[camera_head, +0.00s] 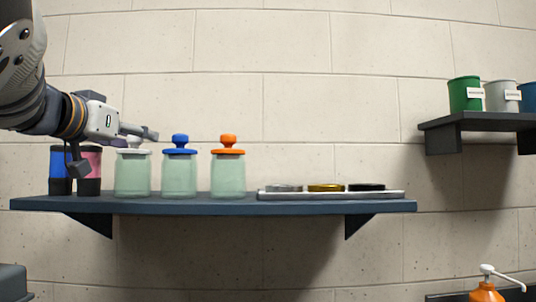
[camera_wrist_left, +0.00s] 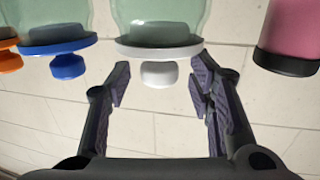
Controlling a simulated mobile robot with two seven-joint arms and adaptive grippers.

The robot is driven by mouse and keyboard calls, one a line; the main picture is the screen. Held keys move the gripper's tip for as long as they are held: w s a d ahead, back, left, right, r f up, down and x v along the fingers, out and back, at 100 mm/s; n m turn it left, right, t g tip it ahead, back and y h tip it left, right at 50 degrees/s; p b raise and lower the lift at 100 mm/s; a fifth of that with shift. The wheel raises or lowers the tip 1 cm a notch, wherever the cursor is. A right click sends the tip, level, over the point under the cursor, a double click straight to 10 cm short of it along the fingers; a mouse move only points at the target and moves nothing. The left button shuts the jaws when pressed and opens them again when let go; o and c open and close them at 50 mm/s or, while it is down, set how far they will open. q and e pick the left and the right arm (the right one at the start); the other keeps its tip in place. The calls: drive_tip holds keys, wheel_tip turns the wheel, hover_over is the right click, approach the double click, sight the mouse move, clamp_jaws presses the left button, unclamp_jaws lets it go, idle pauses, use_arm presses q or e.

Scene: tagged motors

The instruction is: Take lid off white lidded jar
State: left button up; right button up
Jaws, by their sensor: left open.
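The white lidded jar (camera_head: 132,175) is pale green glass and stands upright on the blue-grey shelf, leftmost of three similar jars. Its white lid (camera_head: 126,151) is on it; the gripper partly covers the knob. In the left wrist view, which looks upside down, the white lid (camera_wrist_left: 160,50) and its round knob (camera_wrist_left: 158,74) show at the top middle. My left gripper (camera_head: 143,134) is at the height of the knob, open. In the wrist view its two fingers (camera_wrist_left: 160,84) lie on either side of the knob, with gaps between. My right gripper is out of view.
A blue-lidded jar (camera_head: 180,174) and an orange-lidded jar (camera_head: 228,174) stand to the right. Blue (camera_head: 60,168) and pink (camera_head: 92,165) containers stand left, close by. A tray (camera_head: 330,195) with three flat discs lies on the right of the shelf (camera_head: 225,205).

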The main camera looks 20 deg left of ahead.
use_arm(q)
drive_tip(key=shift+w+a+f, duration=0.1)
drive_tip(key=shift+w+f, duration=0.15)
drive_tip(key=shift+w, duration=0.35)
drive_tip(key=shift+w+a+f, duration=0.1)
drive_tip(key=shift+w+f, duration=0.1)
drive_tip(key=shift+w, duration=0.35)
drive_tip(key=shift+s+d+r, duration=0.1)
drive_tip(key=shift+s+r, duration=0.1)
drive_tip(key=shift+s, duration=0.3)
drive_tip(key=shift+s+d+r, duration=0.1)
drive_tip(key=shift+s+r, duration=0.05)
drive_tip(key=shift+s, duration=0.35)
drive_tip(key=shift+c, duration=1.1)
drive_tip(key=shift+s+r, duration=0.1)
drive_tip(key=shift+s, duration=0.2)
drive_tip(key=c, duration=0.4)
drive_tip(key=shift+w, duration=0.2)
drive_tip(key=c, duration=0.3)
drive_tip(key=shift+w+f, duration=0.2)
